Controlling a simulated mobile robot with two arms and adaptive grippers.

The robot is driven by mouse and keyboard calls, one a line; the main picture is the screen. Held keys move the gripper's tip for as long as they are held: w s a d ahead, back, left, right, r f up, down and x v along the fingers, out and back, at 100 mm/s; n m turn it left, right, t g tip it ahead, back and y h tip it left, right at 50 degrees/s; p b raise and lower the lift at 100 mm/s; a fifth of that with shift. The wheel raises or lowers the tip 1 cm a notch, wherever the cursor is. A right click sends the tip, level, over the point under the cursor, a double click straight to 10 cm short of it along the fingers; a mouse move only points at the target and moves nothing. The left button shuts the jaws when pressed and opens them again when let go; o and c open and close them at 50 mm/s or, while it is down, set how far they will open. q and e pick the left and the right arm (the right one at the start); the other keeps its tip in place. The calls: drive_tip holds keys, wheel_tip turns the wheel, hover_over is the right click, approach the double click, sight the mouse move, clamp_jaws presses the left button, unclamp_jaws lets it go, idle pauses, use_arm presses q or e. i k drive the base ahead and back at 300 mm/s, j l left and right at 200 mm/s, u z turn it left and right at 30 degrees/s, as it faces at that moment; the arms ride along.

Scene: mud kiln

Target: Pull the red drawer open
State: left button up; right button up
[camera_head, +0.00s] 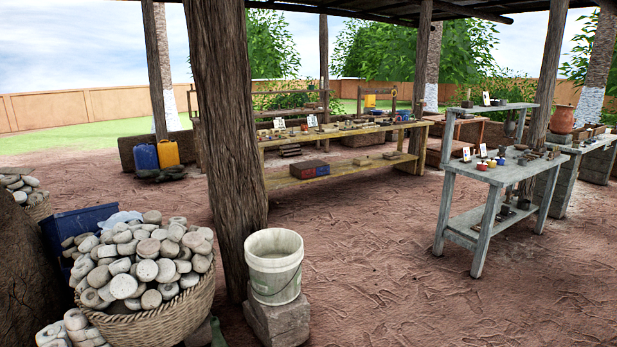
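A small low box (309,169) with a reddish top and red and blue faces sits on the lower shelf of a long yellowish wooden table (345,140), across the yard. It may hold the red drawer, but it is too small here to make out a drawer front or a handle, or to tell whether one stands open. Neither of my grippers is in view.
A thick wooden post (228,130) rises at centre left. A heaped basket of clay discs (150,310) and a pale bucket (274,265) on a block (277,322) stand near it. A grey table (500,175) stands right. Bare earth between is clear.

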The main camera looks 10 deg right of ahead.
sight(310, 172)
drive_tip(key=i+l+z, duration=0.2)
drive_tip(key=l, duration=0.3)
drive_tip(key=i+l+z, duration=0.2)
drive_tip(key=i+l, duration=0.2)
drive_tip(key=i+l+z, duration=0.15)
drive_tip(key=i+l, duration=0.15)
drive_tip(key=i, duration=0.2)
drive_tip(key=i+l+z, duration=0.1)
drive_tip(key=i+l, duration=0.15)
drive_tip(key=i, duration=0.3)
drive_tip(key=i+l+z, duration=0.15)
drive_tip(key=i, duration=0.4)
drive_tip(key=i+l+z, duration=0.1)
drive_tip(key=i, duration=0.45)
drive_tip(key=i+u, duration=0.25)
drive_tip(key=i, duration=0.3)
drive_tip(key=i+u, duration=0.2)
drive_tip(key=i, duration=0.35)
drive_tip(key=i+l+u, duration=0.25)
drive_tip(key=i, duration=0.3)
drive_tip(key=i+l+u, duration=0.2)
drive_tip(key=i, duration=0.35)
